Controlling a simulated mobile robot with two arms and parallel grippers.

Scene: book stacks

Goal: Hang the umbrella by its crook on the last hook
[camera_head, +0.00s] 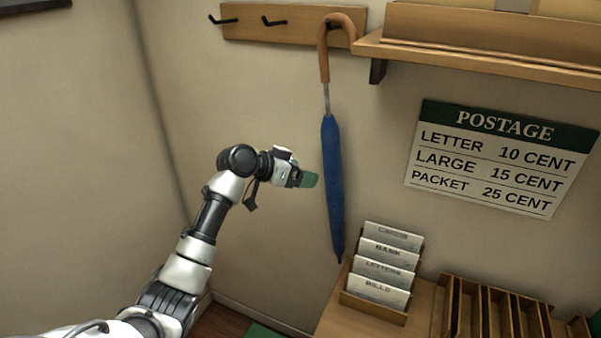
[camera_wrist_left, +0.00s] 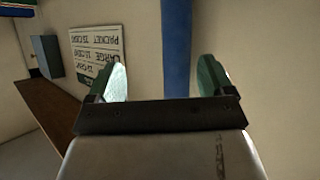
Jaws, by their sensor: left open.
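The umbrella (camera_head: 332,185) has a rolled blue canopy and an orange-brown crook. It hangs upright by the crook over the right-hand end of the wooden hook rail (camera_head: 290,27), and the crook hides most of the hook there. Its tip is near the card rack. My left gripper (camera_head: 309,180) is beside the canopy, to its left in the head view. In the left wrist view my left gripper (camera_wrist_left: 165,80) is open with green pads apart, and the blue canopy (camera_wrist_left: 177,50) shows beyond and between them. My right gripper is not in view.
Two dark hooks (camera_head: 222,20) on the rail are bare. A wooden shelf (camera_head: 480,50) is just right of the crook. A card rack (camera_head: 380,272) and wooden slots (camera_head: 500,312) stand on the counter. A postage sign (camera_head: 500,158) is on the wall.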

